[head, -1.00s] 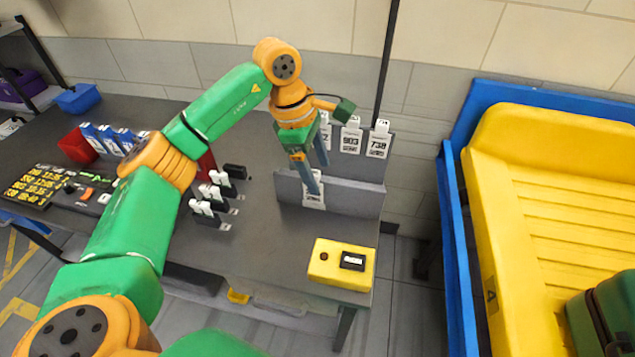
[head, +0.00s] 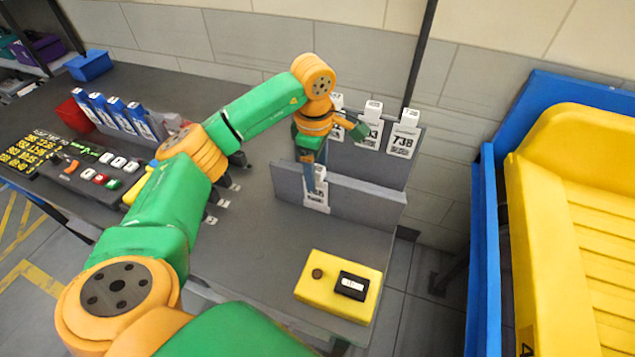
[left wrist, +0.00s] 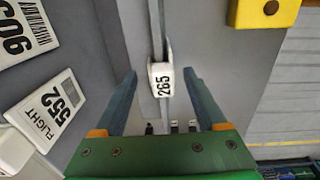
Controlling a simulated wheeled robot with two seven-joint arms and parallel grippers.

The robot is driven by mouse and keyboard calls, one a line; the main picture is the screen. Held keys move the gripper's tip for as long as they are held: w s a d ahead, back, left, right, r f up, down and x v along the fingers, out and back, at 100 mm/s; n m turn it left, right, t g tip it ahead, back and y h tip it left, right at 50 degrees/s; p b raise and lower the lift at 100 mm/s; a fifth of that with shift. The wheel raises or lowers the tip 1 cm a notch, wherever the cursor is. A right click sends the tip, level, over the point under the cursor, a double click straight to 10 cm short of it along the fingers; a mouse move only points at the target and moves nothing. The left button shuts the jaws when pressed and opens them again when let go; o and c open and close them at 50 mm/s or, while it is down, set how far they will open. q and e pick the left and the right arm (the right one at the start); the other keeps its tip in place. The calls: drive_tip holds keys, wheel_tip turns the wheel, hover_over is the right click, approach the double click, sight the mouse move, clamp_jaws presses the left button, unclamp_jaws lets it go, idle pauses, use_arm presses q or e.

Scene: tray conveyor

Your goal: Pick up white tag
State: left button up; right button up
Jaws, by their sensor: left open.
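A white tag (head: 317,194) hangs on the low grey front panel in the head view, partly hidden by my left gripper. In the left wrist view the white tag (left wrist: 161,84) shows its top end, printed 265, over the panel's edge. My left gripper (head: 312,190) is open and points down at the tag. In the left wrist view the blue fingers of my left gripper (left wrist: 159,74) stand apart, one on each side of the tag, with gaps between. I cannot tell how far below the fingertips the tag is. My right gripper is not in view.
More white tags, including 738 (head: 402,141) and 552 (left wrist: 54,110), hang on the higher panel behind. A yellow box (head: 338,286) sits at the table's front right. Blue-and-white tags (head: 115,111) and a button console (head: 95,172) are at left. A yellow tray (head: 585,215) stands far right.

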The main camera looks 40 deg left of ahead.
use_arm(q)
drive_tip(key=shift+f, duration=0.3)
drive_tip(key=shift+s, duration=0.1)
drive_tip(key=shift+c, duration=0.2)
clamp_jaws()
